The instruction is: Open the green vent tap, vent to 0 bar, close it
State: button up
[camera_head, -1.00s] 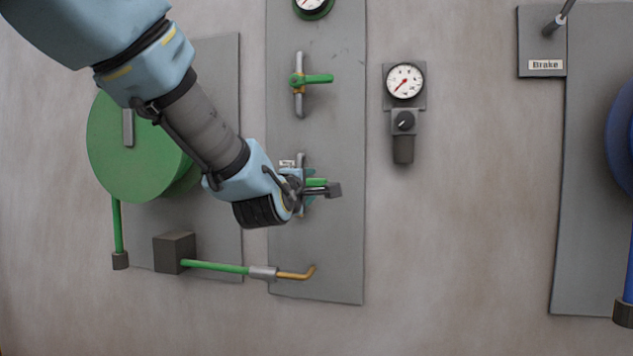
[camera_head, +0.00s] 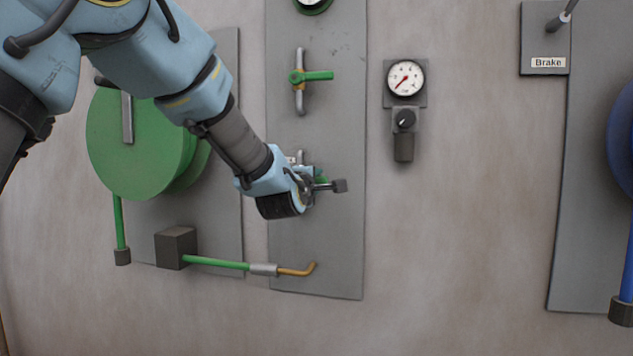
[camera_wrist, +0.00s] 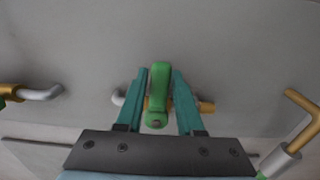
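The lower green tap (camera_wrist: 159,90) shows in the wrist view, its handle crosswise to the brass and grey pipe behind it. My gripper's two teal fingers (camera_wrist: 160,90) stand on either side of the handle, with what look like narrow gaps. In the head view my gripper (camera_head: 318,181) is at this lower tap and mostly hides its handle. A second green tap (camera_head: 313,77) sits higher on the grey panel (camera_head: 340,240), handle pointing right, crosswise to its vertical pipe. A green-rimmed gauge (camera_head: 313,4) is cut off at the top edge; its reading is not visible.
A white gauge (camera_head: 405,79) with a black-knobbed regulator (camera_head: 404,122) hangs right of the panel. A green reel (camera_head: 140,145) and dark block (camera_head: 175,247) are at left. Bare wall is right of the regulator.

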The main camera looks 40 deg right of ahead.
grip_shut()
dwell(1.0)
